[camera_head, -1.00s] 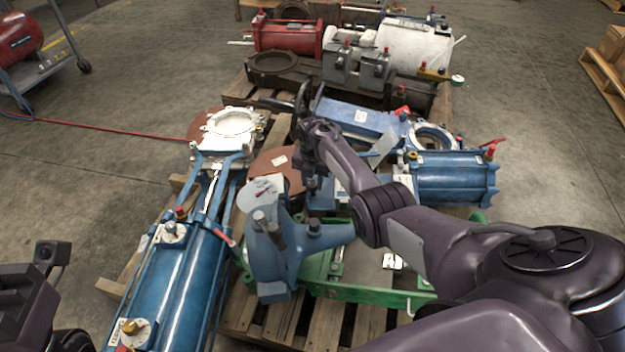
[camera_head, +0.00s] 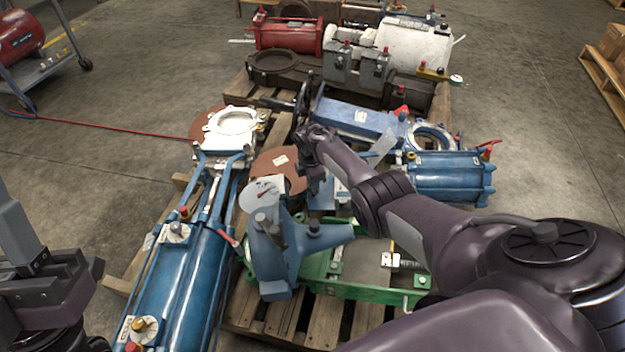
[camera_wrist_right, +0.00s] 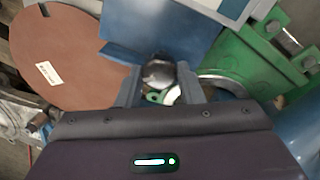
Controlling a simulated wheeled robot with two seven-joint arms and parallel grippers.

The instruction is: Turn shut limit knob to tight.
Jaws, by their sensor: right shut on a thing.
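In the right wrist view a dark, rounded knob (camera_wrist_right: 158,74) sits between the two grey fingers of my right gripper (camera_wrist_right: 160,88), which is shut on it. I take it for the shut limit knob; no label on it is readable. In the head view my right gripper (camera_head: 318,190) points down beside the blue actuator housing (camera_head: 275,255), and the knob is hidden there. A round white dial (camera_head: 262,193) with a red mark stands left of the gripper; its lettering is too small to read. My left gripper (camera_head: 22,245) is at the lower left, away from the parts; its jaw gap is unclear.
A blue cylinder actuator (camera_head: 180,290) lies on the left. A green frame (camera_head: 355,293) lies in front on the wooden pallet (camera_head: 290,315). A brown disc (camera_head: 280,160) and blue valve parts (camera_head: 355,115) crowd the far side. Open floor (camera_head: 90,180) lies left.

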